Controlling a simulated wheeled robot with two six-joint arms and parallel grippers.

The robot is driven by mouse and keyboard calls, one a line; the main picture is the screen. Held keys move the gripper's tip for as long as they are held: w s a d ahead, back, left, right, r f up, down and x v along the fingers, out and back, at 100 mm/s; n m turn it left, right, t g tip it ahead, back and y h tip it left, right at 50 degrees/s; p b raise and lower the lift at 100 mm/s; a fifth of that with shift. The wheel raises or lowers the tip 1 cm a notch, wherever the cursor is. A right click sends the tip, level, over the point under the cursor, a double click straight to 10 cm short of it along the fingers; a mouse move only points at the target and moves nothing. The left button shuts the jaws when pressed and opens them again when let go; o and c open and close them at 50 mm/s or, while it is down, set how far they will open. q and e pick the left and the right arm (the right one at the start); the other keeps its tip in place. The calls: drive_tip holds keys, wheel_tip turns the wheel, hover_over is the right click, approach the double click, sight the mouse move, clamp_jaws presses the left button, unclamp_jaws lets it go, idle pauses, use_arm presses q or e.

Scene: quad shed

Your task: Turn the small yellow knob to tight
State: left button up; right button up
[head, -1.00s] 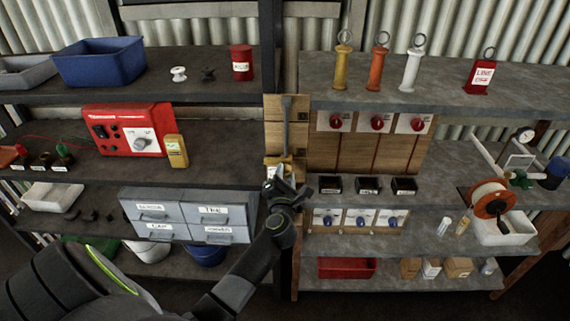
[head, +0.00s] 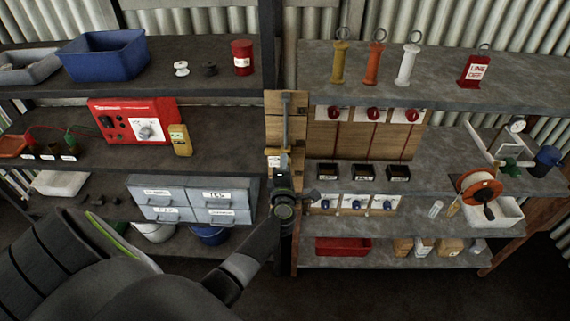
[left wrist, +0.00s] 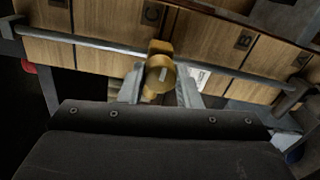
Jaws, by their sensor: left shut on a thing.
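The small yellow knob (left wrist: 160,73) is in the middle of the left wrist view, on a grey rod (left wrist: 90,45) that crosses a wooden board. A pale mark shows on the knob's face. My left gripper (left wrist: 162,88) is shut on the knob, one finger on each side. In the head view my left gripper (head: 281,173) is at the lower part of the narrow wooden board (head: 275,104), where it mostly hides the knob. A small white label (head: 272,162) is just left of the gripper there. My right gripper is not in view.
Three blue knobs (head: 355,204) and three black boxes (head: 363,173) are close on the right. A dark post (head: 271,50) stands behind the gripper. Above, red knobs (head: 373,114) sit on wooden panels.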

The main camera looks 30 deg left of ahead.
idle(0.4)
use_arm(q)
drive_tip(key=o, duration=1)
